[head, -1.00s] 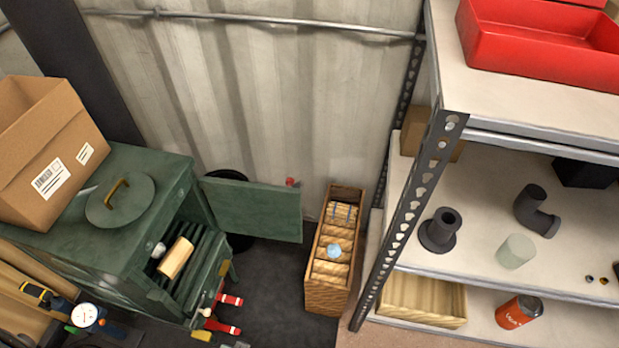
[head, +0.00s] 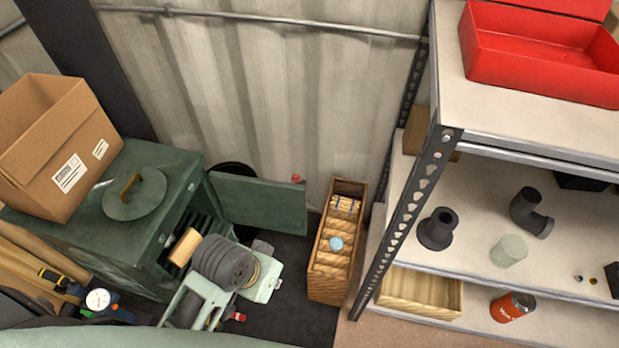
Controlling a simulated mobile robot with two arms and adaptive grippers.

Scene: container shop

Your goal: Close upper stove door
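The green stove (head: 125,235) stands at the left. Its upper door (head: 258,203) is a flat green panel, swung wide open to the right, towards the corrugated wall. The upper opening shows dark bars and a pale wooden log (head: 185,246). My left arm comes in low at the left, and its gripper end (head: 228,268), pale green with dark grey ribbed parts, is in front of the opening, below the door. It appears apart from the door. Its fingers cannot be made out, and it covers part of the opening. My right gripper is out of view.
A cardboard box (head: 50,150) and a round lid (head: 135,193) sit on the stove top. A wooden crate (head: 335,262) stands right of the door. A metal shelf (head: 480,220) with pipe parts and a red box (head: 540,50) fills the right side.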

